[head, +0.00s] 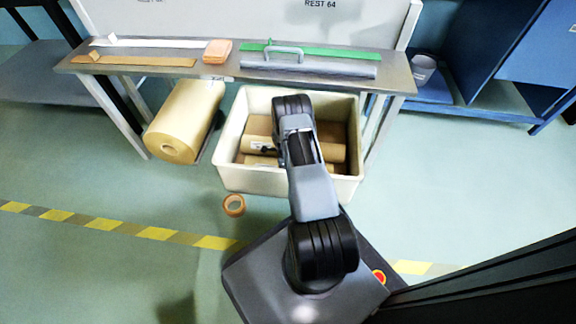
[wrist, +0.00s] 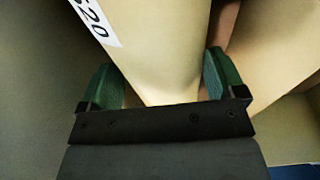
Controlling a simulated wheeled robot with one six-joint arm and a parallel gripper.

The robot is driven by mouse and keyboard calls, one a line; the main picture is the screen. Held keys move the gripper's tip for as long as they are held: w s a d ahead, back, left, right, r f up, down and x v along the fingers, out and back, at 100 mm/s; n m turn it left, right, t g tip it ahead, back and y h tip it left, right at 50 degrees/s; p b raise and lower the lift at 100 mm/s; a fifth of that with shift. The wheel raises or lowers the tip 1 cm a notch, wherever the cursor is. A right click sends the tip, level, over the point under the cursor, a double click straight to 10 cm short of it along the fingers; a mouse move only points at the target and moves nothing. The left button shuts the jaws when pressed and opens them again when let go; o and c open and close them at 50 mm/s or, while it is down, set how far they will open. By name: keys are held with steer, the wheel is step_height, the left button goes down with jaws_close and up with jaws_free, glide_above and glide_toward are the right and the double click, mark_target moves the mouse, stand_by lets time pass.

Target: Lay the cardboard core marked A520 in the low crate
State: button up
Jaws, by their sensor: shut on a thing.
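The low cream crate (head: 285,184) stands on the floor below the bench, with brown cardboard cores inside it. My gripper (wrist: 163,82) has its green fingers on both sides of a tan core (wrist: 155,50) and is shut on it. A white label on this core shows "520" at the picture's edge; its first character is cut off. In the head view my arm reaches over the crate and hides much of its middle and my gripper. I cannot tell whether the held core touches the crate floor. Another tan surface (wrist: 275,60) lies right of the held core in the wrist view.
A tape roll (head: 233,205) lies on the floor before the crate. The bench top (head: 140,58) carries a handled grey bar, strips and an orange block. Blue shelving stands at the right.

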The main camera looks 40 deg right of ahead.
steer(key=o, duration=1.1)
steer(key=r+p, duration=0.1)
steer(key=r, duration=0.3)
steer(key=r+p, duration=0.2)
steer(key=r, duration=0.2)
steer(key=w+a+r+p, duration=0.1)
steer(key=r+p, duration=0.1)
steer(key=r, duration=0.2)
